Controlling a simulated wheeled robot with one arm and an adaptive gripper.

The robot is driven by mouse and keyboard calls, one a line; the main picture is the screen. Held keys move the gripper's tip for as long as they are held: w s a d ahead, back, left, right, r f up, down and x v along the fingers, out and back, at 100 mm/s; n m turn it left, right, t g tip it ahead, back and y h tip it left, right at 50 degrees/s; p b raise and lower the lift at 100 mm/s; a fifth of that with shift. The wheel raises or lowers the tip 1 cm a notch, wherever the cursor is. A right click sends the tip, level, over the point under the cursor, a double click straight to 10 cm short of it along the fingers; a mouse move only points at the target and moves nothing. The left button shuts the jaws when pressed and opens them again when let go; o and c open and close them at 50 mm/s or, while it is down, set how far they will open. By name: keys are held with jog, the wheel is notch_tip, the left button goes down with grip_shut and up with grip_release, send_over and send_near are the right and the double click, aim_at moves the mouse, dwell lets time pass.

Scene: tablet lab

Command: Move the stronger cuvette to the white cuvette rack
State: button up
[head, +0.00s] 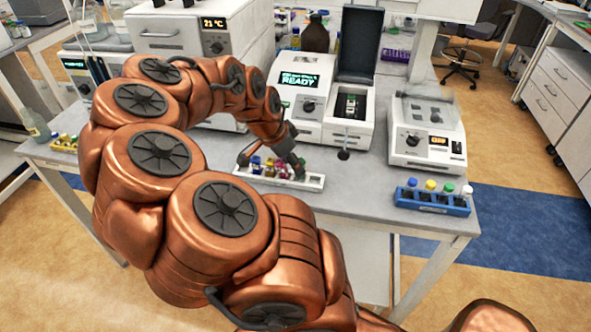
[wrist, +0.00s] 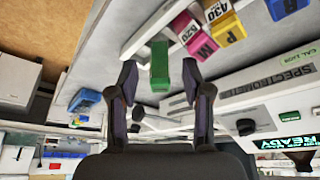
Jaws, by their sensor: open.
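The white cuvette rack (head: 312,184) stands at the bench's front edge, holding several coloured cuvettes. In the wrist view are a pink cuvette (wrist: 187,29) marked M and 620, a yellow cuvette (wrist: 228,30) marked P and 430, and a blue cuvette (wrist: 284,7). A green cuvette (wrist: 160,65) shows between the fingertips of my open gripper (wrist: 158,82), with gaps on both sides. In the head view my gripper (head: 272,160) is low over the rack and partly hides its contents. Which cuvette is stronger cannot be told.
The spectrometer (head: 304,110) reads READY, with its lid (head: 360,45) raised behind the rack. A device (head: 428,140) with an orange display stands right of it. A blue rack (head: 432,203) with several capped vials sits at the front right. Bare bench lies between the racks.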

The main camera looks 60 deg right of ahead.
jog(key=b+v, duration=0.1)
jog(key=v, duration=0.7)
jog(key=a+r+n+t+y, duration=0.15)
jog(key=a+n, duration=0.25)
jog(key=a, duration=0.4)
jog(key=s+a+f+n, duration=0.1)
jog(key=s+a+n, duration=0.3)
jog(key=a+n, duration=0.2)
jog(key=s+a+f+n+g+y, duration=0.1)
jog(key=s+a+n, duration=0.3)
jog(key=a, duration=0.5)
jog(key=s+a+f+n+y, duration=0.1)
jog(key=s+a+f+n, duration=0.2)
jog(key=a+n, duration=0.5)
jog(key=shift+s+f+n, duration=0.25)
jog(key=shift+s+n, duration=0.2)
jog(key=shift+n, duration=0.05)
jog(key=shift+y, duration=0.25)
jog(key=shift+c, duration=0.2)
jog(key=shift+c, duration=0.5)
jog(key=shift+d, duration=0.15)
